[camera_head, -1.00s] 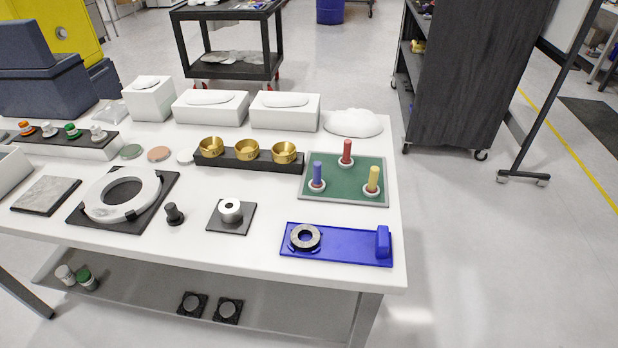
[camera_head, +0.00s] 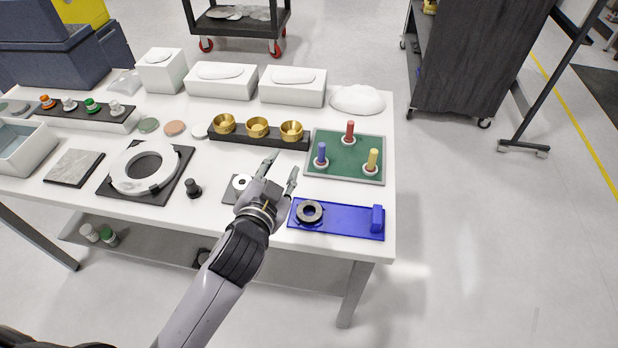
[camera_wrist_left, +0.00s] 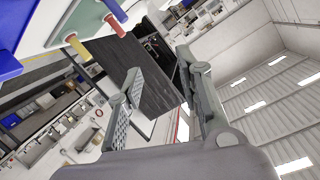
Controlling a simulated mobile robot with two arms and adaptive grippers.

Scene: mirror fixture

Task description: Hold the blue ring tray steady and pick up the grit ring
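The blue ring tray (camera_head: 345,220) lies flat near the table's front right corner, with a raised blue block at its right end. The dark grit ring (camera_head: 309,212) lies on the tray's left part. My left gripper (camera_head: 281,172) is open and empty, above the table just left of the tray and in front of the green board. It partly covers a dark square plate with a white-topped cylinder. In the left wrist view my open fingers (camera_wrist_left: 160,92) have nothing between them; a blue corner shows at upper left. My right gripper is not in view.
A green board (camera_head: 340,165) with red, blue and yellow pegs stands behind the tray. A dark rack with brass cups (camera_head: 257,128) is behind my left gripper. A white ring (camera_head: 143,167) on a black base lies to the left. The table's front edge is close to the tray.

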